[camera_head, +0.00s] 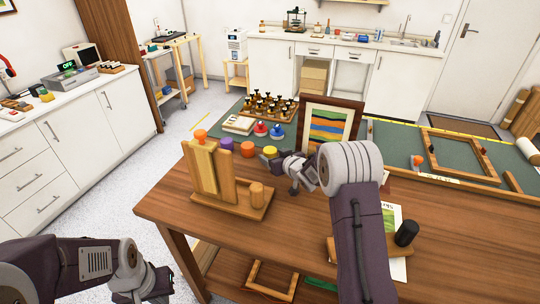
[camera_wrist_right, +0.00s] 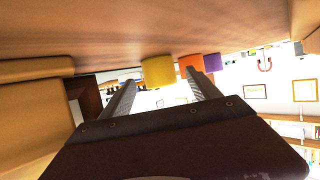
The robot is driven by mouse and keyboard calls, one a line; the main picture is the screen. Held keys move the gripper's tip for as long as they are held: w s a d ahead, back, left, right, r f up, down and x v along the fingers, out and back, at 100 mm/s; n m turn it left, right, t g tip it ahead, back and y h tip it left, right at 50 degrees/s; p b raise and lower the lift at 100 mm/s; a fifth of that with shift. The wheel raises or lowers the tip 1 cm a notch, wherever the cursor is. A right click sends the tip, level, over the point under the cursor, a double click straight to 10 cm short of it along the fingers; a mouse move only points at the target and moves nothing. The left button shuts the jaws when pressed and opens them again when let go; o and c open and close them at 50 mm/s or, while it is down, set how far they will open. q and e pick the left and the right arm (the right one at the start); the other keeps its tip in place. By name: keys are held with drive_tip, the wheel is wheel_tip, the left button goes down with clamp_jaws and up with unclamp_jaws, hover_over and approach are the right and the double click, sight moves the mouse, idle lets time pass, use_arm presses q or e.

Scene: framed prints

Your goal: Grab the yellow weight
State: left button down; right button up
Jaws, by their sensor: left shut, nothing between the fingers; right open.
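The yellow weight (camera_head: 270,151) stands on the wooden table at the right end of a row of coloured weights. Beside it are an orange weight (camera_head: 247,149) and a purple weight (camera_head: 227,143). My right gripper (camera_head: 266,158) is open just in front of the yellow weight. In the right wrist view, which is upside down, the yellow weight (camera_wrist_right: 158,71) shows between the two fingertips (camera_wrist_right: 160,82), seemingly just beyond them. My left gripper (camera_head: 152,289) is shut and empty at the lower left, away from the table.
A wooden stand (camera_head: 236,200) with upright boards and a peg is close left of my right gripper. A framed print (camera_head: 329,122) stands behind it. A black cylinder (camera_head: 406,233) stands at the right front.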

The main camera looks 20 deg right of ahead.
drive_tip(key=shift+x, duration=1.25)
drive_tip(key=shift+s, duration=0.15)
drive_tip(key=c, duration=0.3)
clamp_jaws()
drive_tip(key=shift+r, duration=0.1)
